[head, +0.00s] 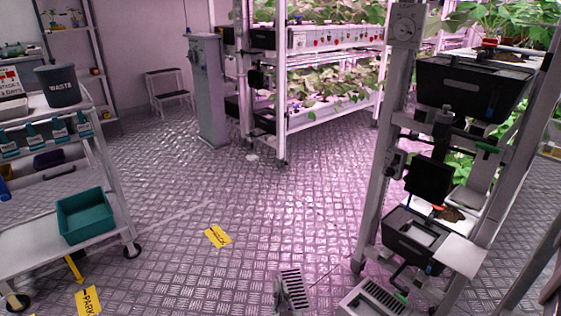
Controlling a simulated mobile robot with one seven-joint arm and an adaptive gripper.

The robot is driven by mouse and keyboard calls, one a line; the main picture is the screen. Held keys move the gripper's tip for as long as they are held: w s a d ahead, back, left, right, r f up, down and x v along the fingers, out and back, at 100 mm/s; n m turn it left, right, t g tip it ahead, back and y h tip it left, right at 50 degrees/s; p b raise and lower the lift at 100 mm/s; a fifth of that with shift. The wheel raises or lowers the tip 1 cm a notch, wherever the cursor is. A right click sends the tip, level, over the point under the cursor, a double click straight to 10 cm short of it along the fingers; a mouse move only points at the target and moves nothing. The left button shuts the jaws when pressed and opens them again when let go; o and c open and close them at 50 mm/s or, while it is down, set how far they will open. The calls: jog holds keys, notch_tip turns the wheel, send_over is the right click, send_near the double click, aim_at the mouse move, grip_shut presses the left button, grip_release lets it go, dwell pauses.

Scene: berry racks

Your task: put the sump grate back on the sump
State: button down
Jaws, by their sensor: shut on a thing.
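A pale slotted grate (295,289) shows at the bottom middle of the head view, with dark slots across it, tilted up on its edge or at a steep angle. My gripper (280,292) is at its left side, shut on it; the fingertips are small and partly hidden. A pale box with a slotted top (375,299) stands low at the bottom edge, right of the grate, at the foot of the right rack. It looks like the sump, but its lower part is cut off. A gap separates the held grate from this box.
The right rack (373,180) carries black tanks (466,90) and a lower black tank with a pale shelf (462,255). A trolley with a teal bin (86,215) stands at left.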

jog(key=r+y+p, duration=0.1)
jog(key=r+p, duration=0.1)
jog(key=s+r+n+y+p, duration=0.1)
jog(key=r, duration=0.1)
jog(key=shift+r+n+p, duration=0.3)
jog(key=shift+p, duration=0.1)
jog(key=shift+s+r+y, duration=0.1)
jog(key=shift+r+y, duration=0.05)
jog(key=shift+y, duration=0.25)
jog(key=shift+s+a+n+g+y, duration=0.1)
jog(key=shift+s+n+g+y, duration=0.05)
jog(key=shift+n+g+y, duration=0.15)
